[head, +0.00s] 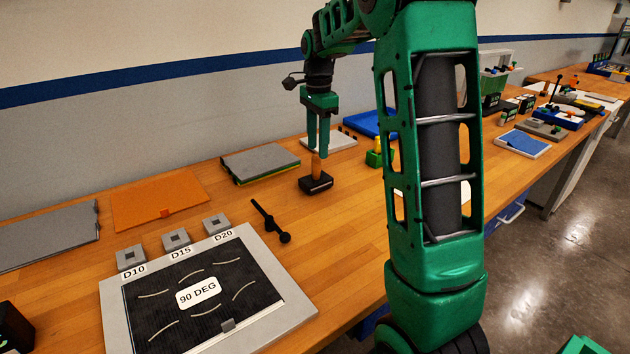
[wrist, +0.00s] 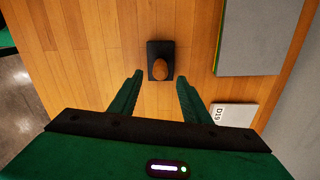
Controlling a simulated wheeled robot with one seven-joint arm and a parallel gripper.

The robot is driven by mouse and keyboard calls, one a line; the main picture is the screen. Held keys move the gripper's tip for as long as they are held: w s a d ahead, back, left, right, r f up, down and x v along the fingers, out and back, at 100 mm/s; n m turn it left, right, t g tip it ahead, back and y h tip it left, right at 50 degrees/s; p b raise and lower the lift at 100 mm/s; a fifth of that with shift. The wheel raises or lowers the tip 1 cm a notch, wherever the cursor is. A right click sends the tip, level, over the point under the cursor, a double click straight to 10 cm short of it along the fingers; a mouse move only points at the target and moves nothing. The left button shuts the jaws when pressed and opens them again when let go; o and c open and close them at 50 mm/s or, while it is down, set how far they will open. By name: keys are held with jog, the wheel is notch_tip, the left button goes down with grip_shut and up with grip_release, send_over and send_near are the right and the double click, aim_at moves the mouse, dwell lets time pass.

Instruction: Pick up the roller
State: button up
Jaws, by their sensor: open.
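A black block with an upright wooden handle, which seems to be the roller (head: 316,184), stands on the wooden bench. In the wrist view the roller (wrist: 161,50) shows its handle end-on, just beyond and between the fingertips. My gripper (head: 318,152) points down above it, with its fingertips near the top of the handle. In the wrist view my gripper (wrist: 159,80) has its two green fingers apart with nothing between them. I cannot tell from the head view whether the fingers touch the handle.
A grey stacked pad (head: 260,162) lies to the left and a white plate (head: 328,140) behind. A green and yellow object (head: 379,153) is close on the right. Bare bench surrounds the roller.

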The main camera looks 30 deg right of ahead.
aim_at(316, 155)
jog(key=shift+w+a+f, duration=0.1)
jog(key=shift+a+f, duration=0.05)
jog(key=shift+f, duration=2.55)
grip_shut()
